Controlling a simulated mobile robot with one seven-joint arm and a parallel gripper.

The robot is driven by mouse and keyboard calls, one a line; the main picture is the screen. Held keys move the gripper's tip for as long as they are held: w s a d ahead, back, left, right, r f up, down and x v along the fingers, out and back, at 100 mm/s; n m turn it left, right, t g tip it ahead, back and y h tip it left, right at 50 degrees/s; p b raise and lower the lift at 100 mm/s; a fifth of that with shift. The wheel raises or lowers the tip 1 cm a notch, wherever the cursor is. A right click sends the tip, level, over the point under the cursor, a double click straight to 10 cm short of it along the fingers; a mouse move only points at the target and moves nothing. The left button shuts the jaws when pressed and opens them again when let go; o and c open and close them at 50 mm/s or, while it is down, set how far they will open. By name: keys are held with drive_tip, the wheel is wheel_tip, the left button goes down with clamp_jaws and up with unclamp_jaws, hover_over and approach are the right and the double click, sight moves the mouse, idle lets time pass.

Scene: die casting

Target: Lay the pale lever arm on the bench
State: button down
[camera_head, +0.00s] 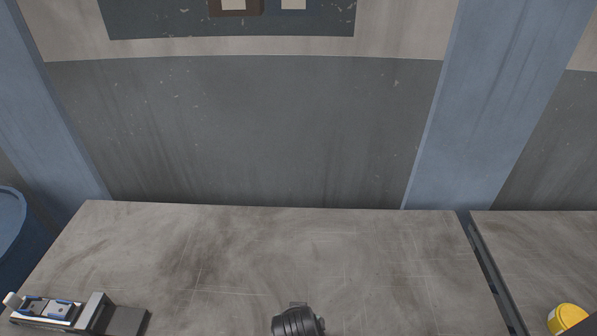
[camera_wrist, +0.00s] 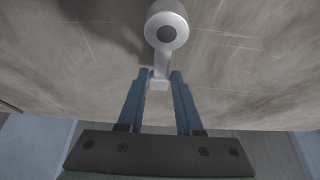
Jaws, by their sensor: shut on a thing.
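The pale lever arm (camera_wrist: 162,62) shows in the wrist view, with a round light-grey head with a dark centre and a narrow stem. My gripper (camera_wrist: 161,76) is shut on the stem between its two blue fingers. The head sticks out past the fingertips. The grey scuffed bench (camera_head: 240,250) is in the head view, and its top (camera_wrist: 250,60) lies behind the lever arm in the wrist view. A dark shadow lies on it left of the head. I cannot tell whether the lever arm touches the bench. The lever arm does not show in the head view.
A vise-like fixture (camera_head: 60,314) with blue and metal parts sits at the bench's front left. A second bench (camera_head: 545,240) stands to the right across a narrow gap, with a yellow round item (camera_head: 568,318) on it. The middle and back of the bench are bare.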

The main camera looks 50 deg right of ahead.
drive_tip(key=shift+f, duration=1.35)
drive_tip(key=shift+f, duration=0.15)
drive_tip(key=c, duration=0.6)
unclamp_jaws()
drive_tip(key=p+v, duration=0.1)
drive_tip(key=v, duration=1.1)
